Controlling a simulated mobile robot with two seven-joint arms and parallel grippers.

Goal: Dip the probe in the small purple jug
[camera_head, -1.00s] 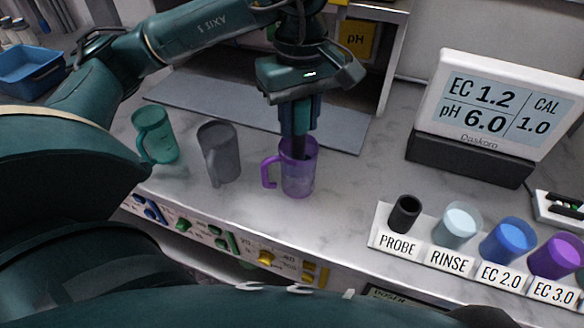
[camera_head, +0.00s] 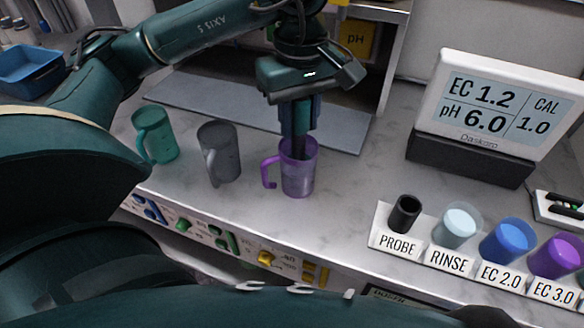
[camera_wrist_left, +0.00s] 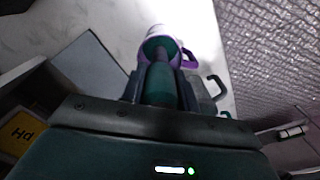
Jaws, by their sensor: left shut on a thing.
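The small purple jug (camera_head: 299,178) stands upright on the bench in the head view, its handle to the left. My left gripper (camera_head: 300,122) is directly above it, pointing down, shut on the dark probe (camera_head: 300,146). The probe's lower end is inside the jug's mouth; its tip is hidden by the jug wall. In the left wrist view the purple jug (camera_wrist_left: 155,33) shows beyond the probe (camera_wrist_left: 159,80), around its far end. I cannot tell how deep the tip sits. My right gripper is not in view.
A grey jug (camera_head: 220,155) and a green jug (camera_head: 157,137) stand left of the purple one. At right are a labelled rack (camera_head: 400,244) with an empty-looking PROBE holder and cups, and a meter (camera_head: 497,100) reading EC 1.2, pH 6.0. A grey mat (camera_head: 240,108) lies behind.

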